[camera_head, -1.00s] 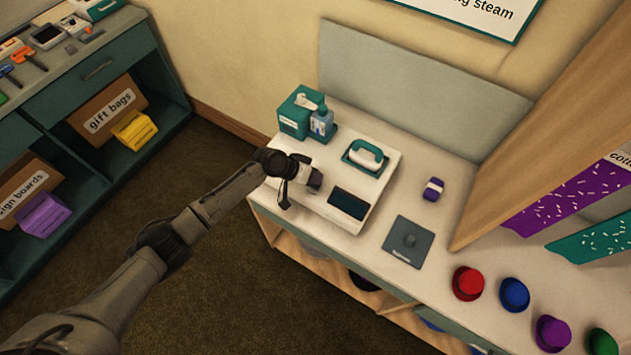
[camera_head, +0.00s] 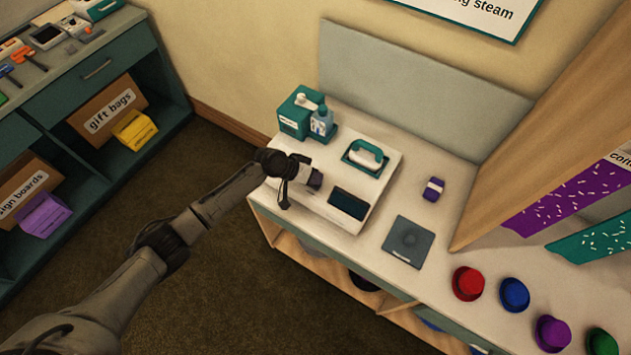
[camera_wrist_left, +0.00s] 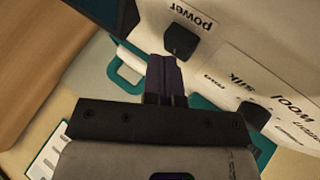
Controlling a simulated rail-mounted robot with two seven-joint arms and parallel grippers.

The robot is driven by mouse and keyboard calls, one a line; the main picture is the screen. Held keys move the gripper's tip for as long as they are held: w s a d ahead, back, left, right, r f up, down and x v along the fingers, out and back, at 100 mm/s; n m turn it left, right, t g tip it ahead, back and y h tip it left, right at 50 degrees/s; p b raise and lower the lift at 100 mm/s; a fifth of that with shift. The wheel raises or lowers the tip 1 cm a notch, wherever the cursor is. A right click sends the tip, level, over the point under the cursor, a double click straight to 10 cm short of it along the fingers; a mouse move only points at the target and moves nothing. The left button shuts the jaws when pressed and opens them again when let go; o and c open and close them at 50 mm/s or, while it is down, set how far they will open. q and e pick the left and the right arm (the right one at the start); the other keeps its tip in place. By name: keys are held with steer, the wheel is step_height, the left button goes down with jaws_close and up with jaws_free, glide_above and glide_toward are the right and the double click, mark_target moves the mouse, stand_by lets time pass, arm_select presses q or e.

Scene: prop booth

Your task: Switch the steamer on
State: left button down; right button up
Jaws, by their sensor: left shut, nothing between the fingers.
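The steamer (camera_head: 338,176) is a white box on the counter with a teal-and-white handpiece (camera_head: 366,155) on top and a dark panel (camera_head: 348,203) at the front. In the left wrist view its white face (camera_wrist_left: 222,60) carries a black switch or knob (camera_wrist_left: 180,42) beside the word "power". A second black knob (camera_wrist_left: 254,114) sits near fabric words such as "silk" and "wool". My left gripper (camera_head: 316,181) is shut and empty over the steamer's left part. Its dark fingers (camera_wrist_left: 163,66) appear close beside the power control; I cannot tell whether they touch it.
A teal box (camera_head: 294,118) and a spray bottle (camera_head: 321,122) stand behind the steamer. A purple-and-white item (camera_head: 433,189) and a grey pad (camera_head: 408,242) lie to its right. Several coloured hats, including a red one (camera_head: 467,283), line the right side. A tall wooden panel (camera_head: 535,130) rises there.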

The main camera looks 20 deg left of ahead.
arm_select(q)
steer(key=shift+f, duration=0.15)
stand_by(0.3)
steer(key=shift+f+b, duration=0.4)
